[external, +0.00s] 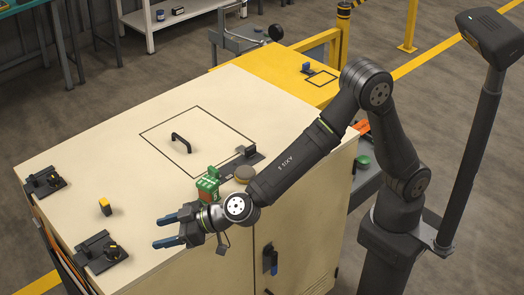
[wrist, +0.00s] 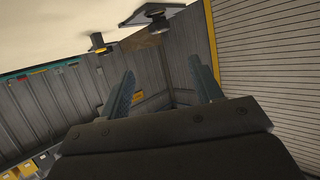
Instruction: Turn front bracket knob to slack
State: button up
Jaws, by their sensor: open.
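A similar bracket (external: 44,183) sits farther back on the left edge. The pictures do not label which is the front one, and the knob's setting is too small to read. My gripper (external: 162,231) is open and empty, its blue fingers pointing left above the cabinet's near side, to the right of the near-left bracket and apart from it. In the wrist view its fingers (wrist: 161,68) are spread with nothing between them.

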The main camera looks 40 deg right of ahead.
jog(key=shift+v, duration=0.95)
jog(key=s+a+f+m+g+y, duration=0.1)
jog(key=s+a+f+m+g, duration=0.2)
jog(key=s+m+g, duration=0.85)
jog(key=w+r+m+t+y, duration=0.25)
jog(key=w+m+t, duration=0.35)
jog(key=m, duration=0.7)
jog(key=m+t+h, duration=0.4)
jog(key=m+t, duration=0.2)
jog(key=m, duration=0.6)
send_near(112, 246)
jog(key=shift+n+g+y, duration=0.25)
jog(key=x, duration=0.8)
jog(key=shift+w+f, duration=0.15)
jog(key=shift+w, duration=0.2)
